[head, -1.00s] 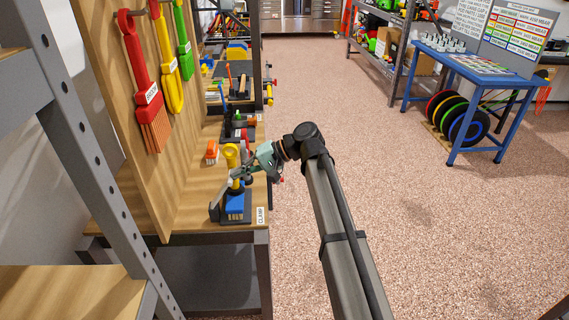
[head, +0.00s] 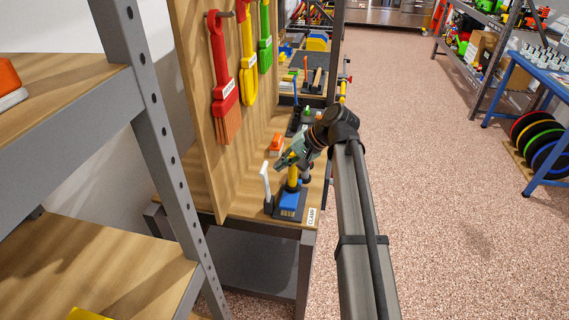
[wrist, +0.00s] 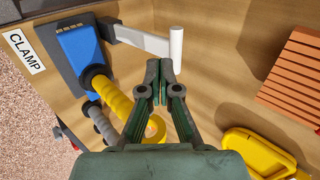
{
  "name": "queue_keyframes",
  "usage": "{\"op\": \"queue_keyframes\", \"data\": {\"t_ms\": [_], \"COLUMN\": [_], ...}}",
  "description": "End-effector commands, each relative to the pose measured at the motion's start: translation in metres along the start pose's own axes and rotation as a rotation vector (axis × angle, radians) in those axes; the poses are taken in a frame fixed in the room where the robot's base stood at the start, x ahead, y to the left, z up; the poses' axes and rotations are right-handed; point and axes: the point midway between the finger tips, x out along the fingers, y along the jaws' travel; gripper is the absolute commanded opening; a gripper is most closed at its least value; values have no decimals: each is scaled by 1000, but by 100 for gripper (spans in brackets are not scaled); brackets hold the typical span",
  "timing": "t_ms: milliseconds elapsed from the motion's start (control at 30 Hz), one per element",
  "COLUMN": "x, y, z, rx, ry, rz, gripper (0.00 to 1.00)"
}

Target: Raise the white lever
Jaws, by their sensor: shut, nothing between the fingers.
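In the wrist view the lever (wrist: 148,41) runs out from a dark mount to a white cylindrical end. The clamp's blue block (head: 291,202) and yellow post stand beside it. My gripper (head: 280,164) is shut and empty, just right of the lever's top. In the wrist view my gripper's fingertips (wrist: 160,66) are together close to the lever's white end; I cannot tell whether they touch it.
The yellow post (wrist: 114,98) passes below and left of my fingers in the wrist view. Red, yellow and green tools hang on the wooden board (head: 196,110) at left. A grey shelf post (head: 143,110) stands nearer.

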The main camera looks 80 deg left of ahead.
Motion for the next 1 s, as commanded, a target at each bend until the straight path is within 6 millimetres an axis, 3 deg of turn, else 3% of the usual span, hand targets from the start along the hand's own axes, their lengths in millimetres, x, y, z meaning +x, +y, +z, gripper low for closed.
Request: {"op": "queue_keyframes", "data": {"t_ms": [667,1000], "x": [-12,-63], "y": [-8,-14], "z": [0,-3], "rx": [1,6], "ry": [1,8], "rz": [-1,-1], "gripper": [0,0]}}
